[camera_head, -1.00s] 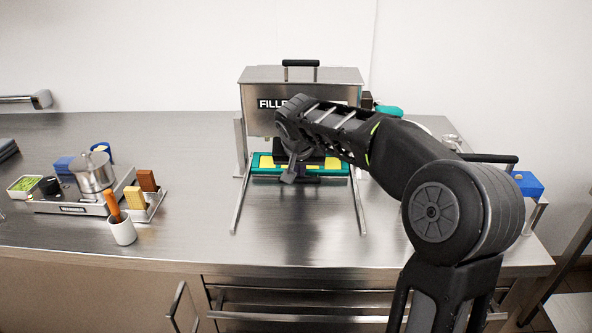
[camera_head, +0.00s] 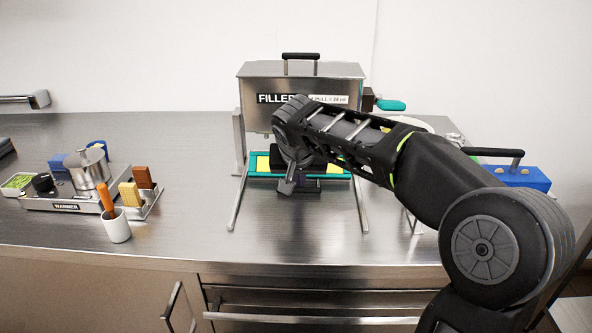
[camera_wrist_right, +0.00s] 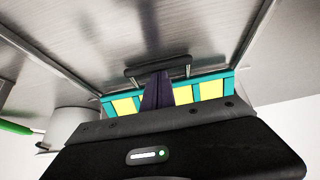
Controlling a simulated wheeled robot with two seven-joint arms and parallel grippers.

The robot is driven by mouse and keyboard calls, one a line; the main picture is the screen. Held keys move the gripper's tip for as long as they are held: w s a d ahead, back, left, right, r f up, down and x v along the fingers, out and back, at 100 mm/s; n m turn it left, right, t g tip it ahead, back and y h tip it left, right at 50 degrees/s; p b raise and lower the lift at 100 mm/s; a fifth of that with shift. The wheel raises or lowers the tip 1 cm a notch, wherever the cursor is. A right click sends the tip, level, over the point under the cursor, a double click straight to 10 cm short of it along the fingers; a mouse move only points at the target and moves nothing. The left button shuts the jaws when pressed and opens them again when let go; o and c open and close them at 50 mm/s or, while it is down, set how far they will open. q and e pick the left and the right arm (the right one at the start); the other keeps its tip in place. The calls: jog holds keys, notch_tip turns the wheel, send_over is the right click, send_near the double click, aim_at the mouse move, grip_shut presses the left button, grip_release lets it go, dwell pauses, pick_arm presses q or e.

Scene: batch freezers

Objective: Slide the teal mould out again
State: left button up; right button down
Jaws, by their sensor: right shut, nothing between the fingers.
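The teal mould (camera_head: 258,175) with yellow fillings sits between the two steel rails under the filler (camera_head: 300,88). It also shows in the right wrist view (camera_wrist_right: 107,104), with a black bar handle (camera_wrist_right: 140,70) on steel posts at its front side. My right gripper (camera_head: 287,188) is shut and empty, pointing down at the front middle of the mould. In the right wrist view its fingers (camera_wrist_right: 158,88) stand between the mould and the handle bar, overlapping the bar's edge. I cannot tell whether they touch it. My arm hides part of the mould and filler. My left gripper is out of view.
A warmer (camera_head: 70,207) with a steel pot (camera_head: 90,168) and coloured blocks stands at the left, with a white cup (camera_head: 117,228) in front. A blue box (camera_head: 518,177) is at the right behind my arm. The counter in front of the rails is clear.

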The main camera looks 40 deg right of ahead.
jog(key=shift+s+a+f+b, duration=0.1)
jog(key=shift+s+a+b, duration=0.65)
jog(key=shift+s, duration=0.25)
jog(key=shift+s+a+b, duration=0.6)
jog(key=shift+s+a, duration=0.2)
jog(key=shift+s, duration=0.25)
jog(key=shift+s+a+f+b, duration=0.1)
jog(key=shift+s+a+b, duration=0.65)
jog(key=shift+s, duration=0.25)
jog(key=shift+s+a+b, duration=0.45)
jog(key=shift+s+a, duration=0.4)
jog(key=shift+s, duration=0.2)
jog(key=shift+s+a+b, duration=0.4)
jog(key=shift+s+a, duration=0.4)
jog(key=shift+s, duration=0.25)
jog(key=shift+s+a, duration=0.1)
jog(key=shift+s, duration=0.05)
jog(key=shift+w+r, duration=0.15)
jog(key=shift+w, duration=0.05)
jog(key=shift+r, duration=0.15)
jog(key=shift+s+r+p, duration=0.2)
jog(key=shift+r+p, duration=0.1)
jog(key=shift+r, duration=0.2)
jog(key=shift+p+v, duration=1.15)
jog(key=shift+v, duration=1.1)
